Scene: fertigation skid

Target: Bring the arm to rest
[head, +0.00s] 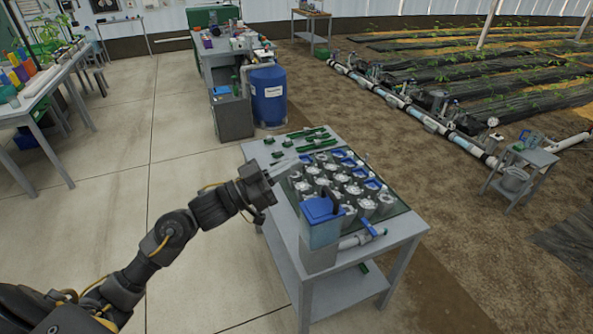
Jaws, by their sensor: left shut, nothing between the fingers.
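My left arm comes in from the lower left. My left gripper (283,170) is shut and empty, at the left edge of the grey table (353,262), near its top. The fingers are thin and small in the picture, and whether they touch anything on the table cannot be told. On the table, several grey round parts (341,183) stand in rows on a dark tray, with blue pieces among them. My right gripper is not in view.
A grey box with a blue top (321,222) and a pipe with a blue handle (371,229) are at the table's near end. Green parts (308,134) lie at its far end. A blue drum (268,95) stands beyond. Open floor (150,130) lies left of the table.

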